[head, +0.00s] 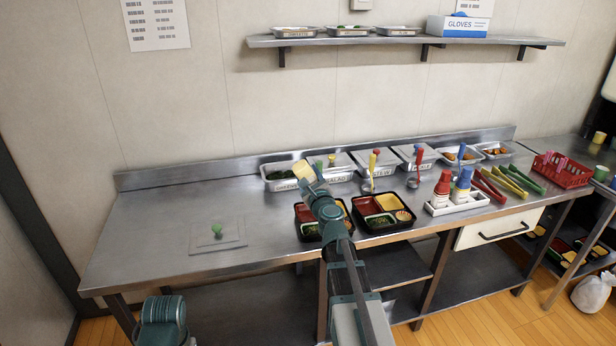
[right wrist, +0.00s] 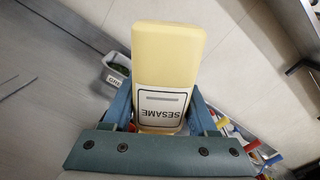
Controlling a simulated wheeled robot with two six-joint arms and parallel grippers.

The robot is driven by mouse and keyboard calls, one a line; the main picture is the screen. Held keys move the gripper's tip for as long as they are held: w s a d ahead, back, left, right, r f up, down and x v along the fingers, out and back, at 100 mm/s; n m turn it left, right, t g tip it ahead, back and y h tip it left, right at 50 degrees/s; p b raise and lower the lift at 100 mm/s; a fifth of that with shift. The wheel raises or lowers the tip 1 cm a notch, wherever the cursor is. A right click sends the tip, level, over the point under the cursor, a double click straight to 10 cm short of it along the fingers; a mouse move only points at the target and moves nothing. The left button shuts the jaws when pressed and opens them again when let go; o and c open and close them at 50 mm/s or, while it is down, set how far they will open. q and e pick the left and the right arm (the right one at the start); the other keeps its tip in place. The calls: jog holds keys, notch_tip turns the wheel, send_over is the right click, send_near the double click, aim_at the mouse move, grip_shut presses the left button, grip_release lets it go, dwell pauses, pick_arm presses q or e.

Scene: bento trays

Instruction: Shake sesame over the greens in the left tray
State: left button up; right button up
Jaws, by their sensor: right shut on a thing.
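My right gripper (head: 311,184) is shut on the pale yellow sesame shaker (head: 303,170). The shaker is held up behind the left tray, in front of the back row of containers in the head view. In the right wrist view the shaker (right wrist: 165,60) sits between the fingers, its SESAME label upside down. The left tray (head: 297,217) is black, with red, yellow and green contents; my right arm hides part of it. Its greens (head: 310,229) lie in the front left compartment. A teal part of my left arm shows at the lower left; its fingers are out of view.
A similar right tray (head: 366,228) stands beside the left tray. Labelled metal containers (head: 283,186) line the back. A white caddy (head: 457,205) with red and blue bottles, tongs (head: 505,183) and a red basket (head: 563,172) stand right.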

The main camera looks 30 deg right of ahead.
jog(key=shift+r+n+p, duration=0.25)
jog(key=shift+n, duration=1.4)
jog(key=shift+r+n+p, duration=0.2)
jog(key=shift+n+p, duration=0.05)
jog(key=shift+n, duration=1.45)
jog(key=shift+r+n+p, duration=0.25)
jog(key=shift+n, duration=1.4)
jog(key=n, duration=0.3)
jog(key=r+n+p, duration=0.1)
jog(key=n, duration=0.5)
jog(key=shift+r+n, duration=0.25)
jog(key=shift+n, duration=0.15)
jog(key=n, duration=0.3)
jog(key=r+n+p, duration=0.1)
jog(key=n, duration=0.2)
jog(key=n+p, duration=0.1)
jog(key=n, duration=0.3)
jog(key=shift+r, duration=0.25)
